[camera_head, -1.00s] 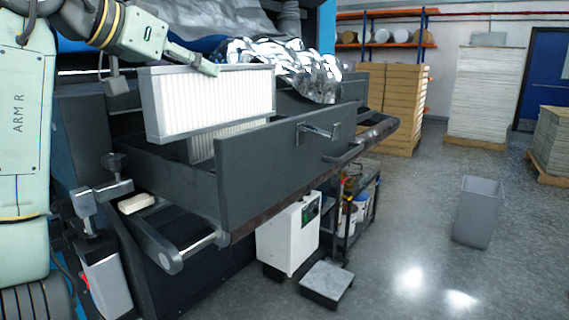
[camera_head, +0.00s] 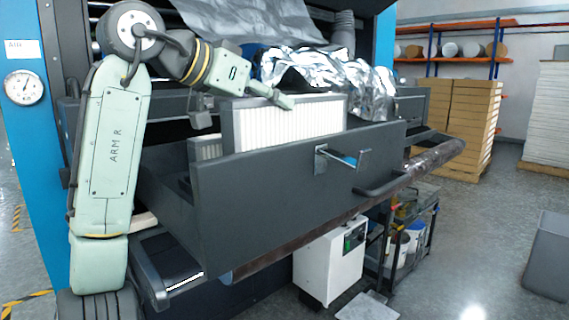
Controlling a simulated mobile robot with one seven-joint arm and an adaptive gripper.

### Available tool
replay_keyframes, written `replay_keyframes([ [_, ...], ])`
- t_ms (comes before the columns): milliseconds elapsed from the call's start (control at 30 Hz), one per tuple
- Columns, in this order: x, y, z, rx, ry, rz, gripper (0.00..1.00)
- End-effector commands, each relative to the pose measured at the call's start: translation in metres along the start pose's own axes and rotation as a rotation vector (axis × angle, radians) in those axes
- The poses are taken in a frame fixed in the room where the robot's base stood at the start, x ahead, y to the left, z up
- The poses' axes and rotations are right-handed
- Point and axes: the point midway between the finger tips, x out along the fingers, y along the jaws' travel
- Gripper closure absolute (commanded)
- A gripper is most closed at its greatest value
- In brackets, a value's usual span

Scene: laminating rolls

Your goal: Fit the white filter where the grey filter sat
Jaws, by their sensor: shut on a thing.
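The white filter (camera_head: 287,124), with white pleats in a grey frame, stands upright at the open dark grey drawer (camera_head: 295,172). Its lower part is hidden behind the drawer's front panel. My gripper (camera_head: 284,101) is shut on its top edge. Another pleated, grey-framed panel (camera_head: 207,149) shows inside the drawer to the left, mostly hidden behind the front panel. I cannot tell whether the held filter touches the drawer floor or is seated. The grey filter cannot be identified for sure.
Crumpled silver foil (camera_head: 335,78) lies just behind the drawer. A latch lever (camera_head: 340,157) and a handle (camera_head: 385,181) stick out from the drawer front. A white box (camera_head: 330,265) and a cart (camera_head: 405,235) stand below. A grey bin (camera_head: 548,262) stands at right.

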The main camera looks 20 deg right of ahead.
Motion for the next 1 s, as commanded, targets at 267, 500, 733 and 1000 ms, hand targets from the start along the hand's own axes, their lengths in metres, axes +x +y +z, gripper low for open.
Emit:
replay_keyframes([
  [267, 0.013, 0.0, 0.032, -0.001, 0.002, -0.001, 1.0],
  [500, 0.025, 0.0, 0.062, -0.001, 0.003, -0.001, 1.0],
  [733, 0.026, 0.0, 0.065, 0.0, 0.003, -0.001, 1.0],
  [1000, 0.029, 0.001, 0.071, 0.0, 0.003, 0.0, 1.0],
])
